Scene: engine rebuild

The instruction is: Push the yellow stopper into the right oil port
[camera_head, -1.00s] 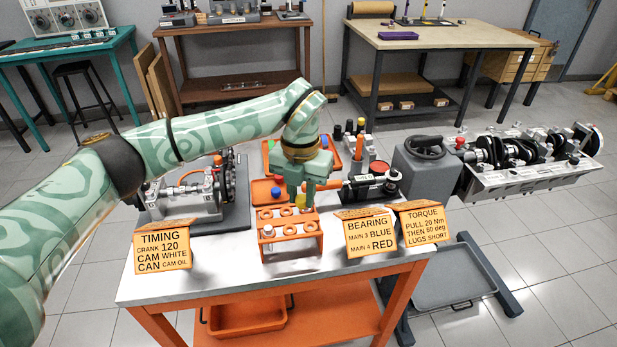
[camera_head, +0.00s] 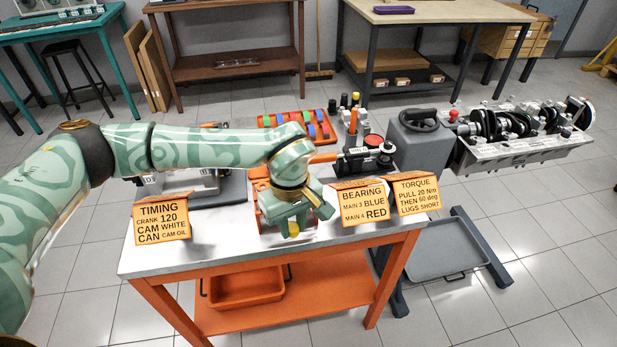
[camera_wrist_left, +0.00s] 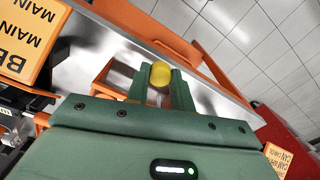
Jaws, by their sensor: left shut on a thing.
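My left gripper (camera_head: 292,226) is over the front middle part of the workbench, pointing down. It is shut on the yellow stopper (camera_head: 294,230), which shows as a small yellow tip below the fingers. In the left wrist view the yellow stopper (camera_wrist_left: 160,74) sits between the two green fingers. The engine block (camera_head: 525,152) is at the right on a stand, well apart from the gripper. I cannot make out the right oil port on it. My right gripper is not in view.
An orange rack (camera_head: 265,210) is mostly hidden behind my left gripper. Orange cards stand on the bench, including the timing card (camera_head: 161,218), bearing card (camera_head: 363,206) and torque card (camera_head: 416,194). A grey drip tray (camera_head: 448,262) sits low under the engine stand.

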